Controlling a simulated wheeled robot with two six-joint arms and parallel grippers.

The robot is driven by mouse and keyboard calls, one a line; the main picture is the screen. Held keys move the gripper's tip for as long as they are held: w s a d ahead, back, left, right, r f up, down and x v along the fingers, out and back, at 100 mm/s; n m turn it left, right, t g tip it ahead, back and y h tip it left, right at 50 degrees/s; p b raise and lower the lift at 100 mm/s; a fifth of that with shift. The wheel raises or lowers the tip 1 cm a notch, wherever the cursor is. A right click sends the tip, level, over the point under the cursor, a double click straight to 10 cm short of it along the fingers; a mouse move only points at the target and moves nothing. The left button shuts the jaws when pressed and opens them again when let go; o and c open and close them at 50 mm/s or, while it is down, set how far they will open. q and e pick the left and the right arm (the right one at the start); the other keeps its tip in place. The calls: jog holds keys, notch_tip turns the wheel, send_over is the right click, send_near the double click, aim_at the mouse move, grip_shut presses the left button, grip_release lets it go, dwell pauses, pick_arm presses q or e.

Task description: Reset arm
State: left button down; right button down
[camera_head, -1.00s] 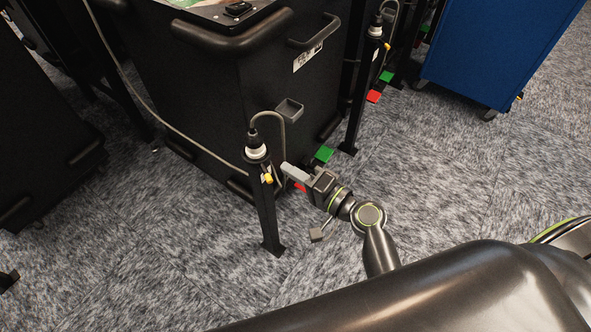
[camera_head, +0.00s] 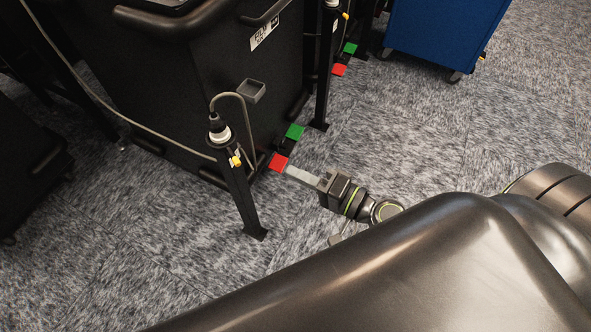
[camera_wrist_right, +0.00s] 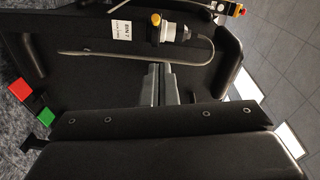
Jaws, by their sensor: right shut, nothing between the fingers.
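My right gripper (camera_head: 292,174) is shut and empty. In the head view its pale fingers point left, with the tips beside the red pedal (camera_head: 278,163); I cannot tell the depth gap between them. The green pedal (camera_head: 294,132) lies just behind the red one. In the right wrist view the shut fingers (camera_wrist_right: 161,70) point toward a black panel, and the red pedal (camera_wrist_right: 20,89) and green pedal (camera_wrist_right: 37,113) lie at the left. My left gripper is in neither view.
A black post (camera_head: 243,200) with a cabled plug (camera_head: 219,128) stands close left of the gripper. A blue cabinet (camera_head: 445,30) stands at the back right. Carpet to the right is clear.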

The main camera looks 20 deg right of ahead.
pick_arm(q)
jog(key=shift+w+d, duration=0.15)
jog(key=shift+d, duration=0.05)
